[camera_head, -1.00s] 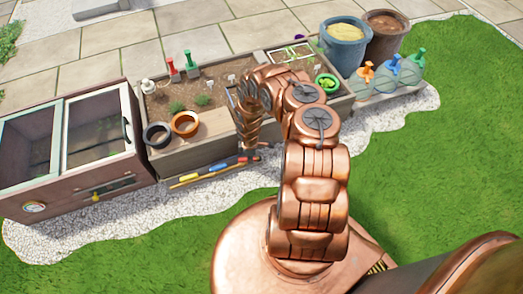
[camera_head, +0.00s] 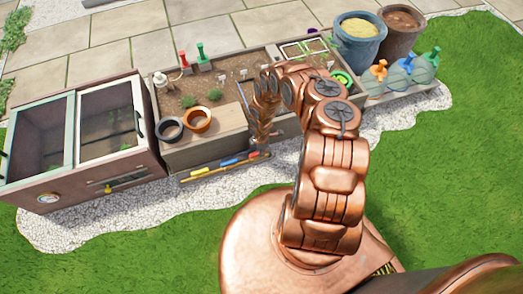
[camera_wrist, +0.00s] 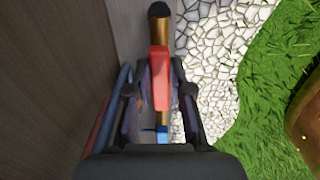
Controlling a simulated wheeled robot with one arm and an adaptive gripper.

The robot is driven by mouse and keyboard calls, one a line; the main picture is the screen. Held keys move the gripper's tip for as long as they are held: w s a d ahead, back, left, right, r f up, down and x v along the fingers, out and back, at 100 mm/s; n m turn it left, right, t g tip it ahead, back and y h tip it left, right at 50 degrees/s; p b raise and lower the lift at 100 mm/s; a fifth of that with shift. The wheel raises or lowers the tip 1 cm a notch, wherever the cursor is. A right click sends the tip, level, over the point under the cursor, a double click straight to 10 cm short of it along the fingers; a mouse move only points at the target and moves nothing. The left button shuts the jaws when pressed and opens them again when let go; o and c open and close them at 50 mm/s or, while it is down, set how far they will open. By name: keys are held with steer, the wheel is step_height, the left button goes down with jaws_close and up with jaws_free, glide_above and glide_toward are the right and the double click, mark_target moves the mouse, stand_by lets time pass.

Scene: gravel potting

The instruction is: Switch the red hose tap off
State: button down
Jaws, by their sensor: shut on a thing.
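The red hose tap (camera_wrist: 160,80) shows in the wrist view as a red lever lying along a brass pipe (camera_wrist: 159,31) with a black end. My gripper (camera_wrist: 159,92) has one dark finger on each side of the lever and is shut on it. In the head view my gripper (camera_head: 262,150) points down at the right end of the pipe along the planter's front. The red lever is largely hidden by my gripper there. A blue lever (camera_head: 228,161) and a yellow lever (camera_head: 198,171) sit farther left on the same pipe.
The wooden planter (camera_head: 205,147) stands close behind the pipe, with pots and small plants on top. A cold frame (camera_head: 90,185) stands at left. White gravel (camera_head: 120,217) and grass lie in front.

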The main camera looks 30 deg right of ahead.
steer(key=shift+w+a, duration=0.15)
steer(key=c, duration=1.5)
jaws_free()
steer(key=o, duration=0.5)
steer(key=shift+c, duration=0.2)
steer(key=shift+r, duration=0.15)
steer(key=shift+d+r, duration=0.2)
steer(key=shift+r, duration=3.9)
steer(key=shift+a+r, duration=0.1)
steer(key=shift+r, duration=1.65)
